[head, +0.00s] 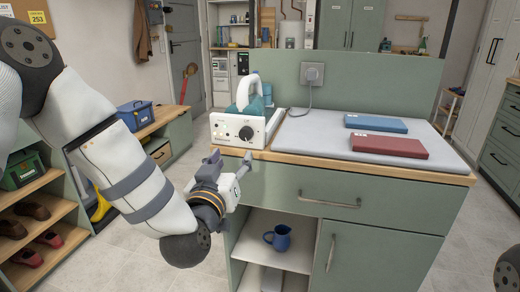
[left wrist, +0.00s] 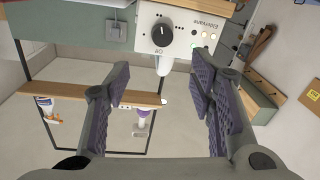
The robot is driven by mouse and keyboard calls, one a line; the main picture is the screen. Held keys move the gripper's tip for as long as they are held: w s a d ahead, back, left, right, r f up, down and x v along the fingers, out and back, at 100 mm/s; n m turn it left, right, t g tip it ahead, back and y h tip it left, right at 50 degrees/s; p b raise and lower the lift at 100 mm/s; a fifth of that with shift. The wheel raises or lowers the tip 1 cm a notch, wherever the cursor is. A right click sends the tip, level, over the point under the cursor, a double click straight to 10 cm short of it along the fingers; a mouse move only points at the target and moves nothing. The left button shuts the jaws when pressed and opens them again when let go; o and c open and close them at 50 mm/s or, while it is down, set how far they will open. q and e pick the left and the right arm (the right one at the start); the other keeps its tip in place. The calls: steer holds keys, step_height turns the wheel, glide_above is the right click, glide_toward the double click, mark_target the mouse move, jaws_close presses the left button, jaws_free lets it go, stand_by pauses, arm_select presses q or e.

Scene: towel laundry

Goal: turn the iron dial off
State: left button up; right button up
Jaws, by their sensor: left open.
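The iron station (head: 228,129) is a white box at the left end of the worktop, with a white and teal iron (head: 250,98) on it. Its black dial (head: 246,133) faces front. In the left wrist view the dial (left wrist: 163,32) has a pale pointer mark, too small to read surely, with an "Off" label beside it. My right gripper is out of view.
A corded plug sits in a wall socket (head: 312,74). A blue jug (head: 279,238) stands on the open shelf below. Floor in front is clear.

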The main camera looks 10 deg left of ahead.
mark_target(245, 136)
arm_select(q)
steer(key=w, duration=0.3)
steer(key=w+b, duration=0.1)
steer(key=w, duration=0.3)
steer(key=w+a, duration=0.1)
steer(key=w, duration=0.3)
steer(key=shift+w+f, duration=0.2)
steer(key=shift+f, duration=0.1)
steer(key=shift+w+r+b, duration=0.15)
steer(key=shift+w+b, duration=0.15)
steer(key=shift+w, duration=0.15)
steer(key=c, duration=1.2)
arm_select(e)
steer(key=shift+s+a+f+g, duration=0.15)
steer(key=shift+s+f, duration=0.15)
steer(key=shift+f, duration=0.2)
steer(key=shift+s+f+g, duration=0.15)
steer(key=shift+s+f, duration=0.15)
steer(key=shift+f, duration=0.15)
